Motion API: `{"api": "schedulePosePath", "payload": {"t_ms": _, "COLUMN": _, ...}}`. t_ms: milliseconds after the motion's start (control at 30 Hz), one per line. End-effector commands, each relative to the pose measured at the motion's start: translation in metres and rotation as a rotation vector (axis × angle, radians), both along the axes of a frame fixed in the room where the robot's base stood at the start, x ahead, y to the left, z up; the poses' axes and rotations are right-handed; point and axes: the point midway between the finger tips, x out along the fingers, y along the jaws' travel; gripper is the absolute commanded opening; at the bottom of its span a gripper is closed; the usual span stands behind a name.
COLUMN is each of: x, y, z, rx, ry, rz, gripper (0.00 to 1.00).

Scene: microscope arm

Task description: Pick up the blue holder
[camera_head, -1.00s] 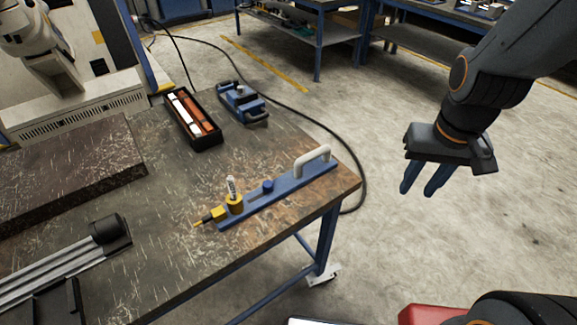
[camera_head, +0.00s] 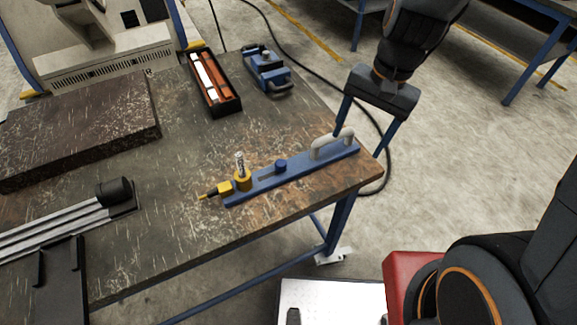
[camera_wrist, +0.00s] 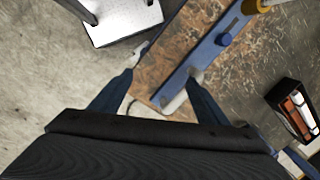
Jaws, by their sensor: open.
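The blue holder (camera_head: 300,175) is a long flat blue bar lying on the worn table, with a pale arched handle (camera_head: 316,152) at its right end. A blue knob sits mid-bar, and a yellow clamp with an upright probe (camera_head: 241,172) is at its left end. My gripper (camera_head: 358,144) is open and empty, pointing down around the handle end. One finger appears close to the handle; I cannot tell whether it touches. In the wrist view my open fingers (camera_wrist: 161,73) spread near the bar (camera_wrist: 208,52), the right one partly covering the handle (camera_wrist: 174,102).
A black tray with white and orange bars (camera_head: 232,105) and a blue device (camera_head: 268,72) stand toward the back of the table (camera_head: 180,200). A metal rail (camera_head: 60,232) and a dark slab (camera_head: 80,125) are at left. The table's right edge is close to the handle.

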Motion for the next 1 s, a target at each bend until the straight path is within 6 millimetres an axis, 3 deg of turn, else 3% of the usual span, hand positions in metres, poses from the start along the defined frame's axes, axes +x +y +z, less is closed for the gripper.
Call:
{"api": "schedulePosePath", "payload": {"t_ms": 100, "x": 0.014, "y": 0.047, "z": -0.025, "rx": 0.061, "ry": 0.121, "rz": -0.216, "gripper": 0.69}}
{"api": "schedulePosePath", "payload": {"t_ms": 300, "x": 0.024, "y": 0.102, "z": -0.047, "rx": 0.114, "ry": 0.267, "rz": -0.468, "gripper": 0.69}}
{"api": "schedulePosePath", "payload": {"t_ms": 433, "x": 0.025, "y": 0.116, "z": -0.055, "rx": 0.125, "ry": 0.303, "rz": -0.525, "gripper": 0.69}}
{"api": "schedulePosePath", "payload": {"t_ms": 767, "x": 0.018, "y": 0.128, "z": -0.082, "rx": 0.125, "ry": 0.305, "rz": -0.528, "gripper": 0.69}}
{"api": "schedulePosePath", "payload": {"t_ms": 1000, "x": 0.012, "y": 0.141, "z": -0.109, "rx": 0.124, "ry": 0.305, "rz": -0.527, "gripper": 0.69}}
